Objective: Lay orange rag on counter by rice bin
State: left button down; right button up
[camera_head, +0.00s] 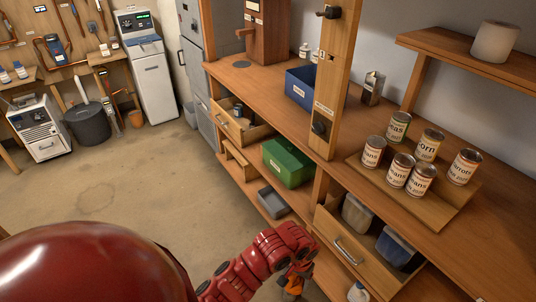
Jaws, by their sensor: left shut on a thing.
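My left gripper (300,272) is low in the head view, in front of the open lower drawer and below counter height. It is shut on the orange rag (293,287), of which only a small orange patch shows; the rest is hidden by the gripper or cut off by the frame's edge. The wooden counter (345,125) runs from the back left to the front right. A blue bin (300,86) with a small label stands on it behind the wooden post; I cannot read whether it says rice. My right gripper is not in view.
Several labelled cans (397,170) stand on a wooden tray (433,212) on the counter. An open drawer (350,250) holds lidded containers. A green box (287,160) sits below the counter. A wooden post (335,80) rises at the counter's front edge. Bare counter lies left of the blue bin.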

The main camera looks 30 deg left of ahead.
aim_at(256, 83)
jog(key=i+j, duration=0.2)
jog(key=j, duration=0.25)
jog(key=i+j+u, duration=0.1)
jog(key=j, duration=0.35)
jog(key=i+j+u, duration=0.1)
jog(key=i+j, duration=0.45)
jog(key=j, duration=0.3)
jog(key=i+j+u, duration=0.1)
jog(key=i+j, duration=0.15)
jog(key=j, duration=0.15)
jog(key=i+j, duration=0.25)
jog(key=j, duration=0.15)
jog(key=j+u, duration=0.05)
